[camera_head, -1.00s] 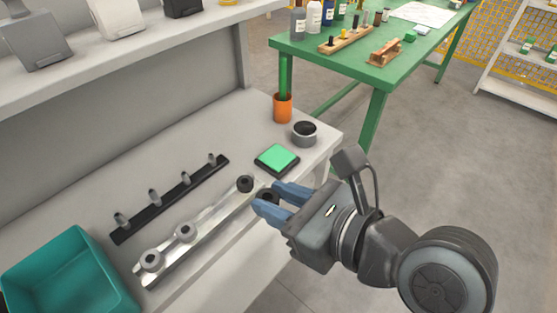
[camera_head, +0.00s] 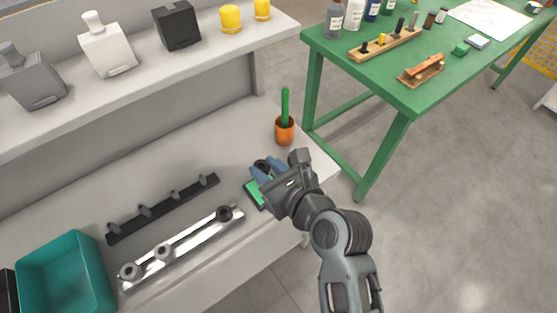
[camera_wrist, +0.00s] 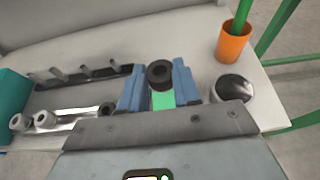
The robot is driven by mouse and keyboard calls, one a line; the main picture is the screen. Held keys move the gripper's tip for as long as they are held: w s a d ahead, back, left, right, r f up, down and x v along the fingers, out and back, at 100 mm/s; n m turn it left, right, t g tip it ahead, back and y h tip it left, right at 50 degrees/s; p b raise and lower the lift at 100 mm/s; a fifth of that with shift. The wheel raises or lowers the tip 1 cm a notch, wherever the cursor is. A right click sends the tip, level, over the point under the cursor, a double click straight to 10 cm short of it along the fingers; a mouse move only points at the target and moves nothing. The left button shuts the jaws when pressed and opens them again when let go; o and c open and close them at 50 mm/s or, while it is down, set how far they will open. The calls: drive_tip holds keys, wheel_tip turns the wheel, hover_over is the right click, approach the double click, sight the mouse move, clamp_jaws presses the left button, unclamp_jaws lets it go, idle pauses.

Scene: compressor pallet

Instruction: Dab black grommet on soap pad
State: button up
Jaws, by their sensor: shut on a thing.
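My gripper (camera_head: 268,172) has blue fingers shut on a black grommet (camera_head: 261,165). In the wrist view the grommet (camera_wrist: 159,73) sits between the fingertips, its hole visible. The soap pad (camera_head: 254,194), green in a dark frame, lies on the grey bench, partly hidden under my gripper. In the wrist view a strip of its green surface (camera_wrist: 163,101) shows just below the grommet. I cannot tell whether the grommet touches the pad.
A silver rail (camera_head: 190,240) with more grommets and a black bar with several pegs (camera_head: 165,208) lie left of the pad. A teal bin (camera_head: 65,275) stands farther left. An orange pot (camera_head: 285,131) and a grey round cup (camera_wrist: 233,88) stand close by.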

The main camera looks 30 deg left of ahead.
drive_tip(key=shift+w+f, duration=0.1)
drive_tip(key=shift+f, duration=0.25)
wheel_tip(320, 180, down, 5)
drive_tip(key=b, duration=0.5)
drive_tip(key=shift+r+b, duration=0.15)
drive_tip(key=shift+b, duration=0.15)
drive_tip(key=shift+f, duration=0.4)
drive_tip(key=shift+r, duration=0.1)
idle(0.4)
wheel_tip(320, 180, up, 5)
drive_tip(key=p, duration=0.6)
drive_tip(key=shift+r, duration=0.9)
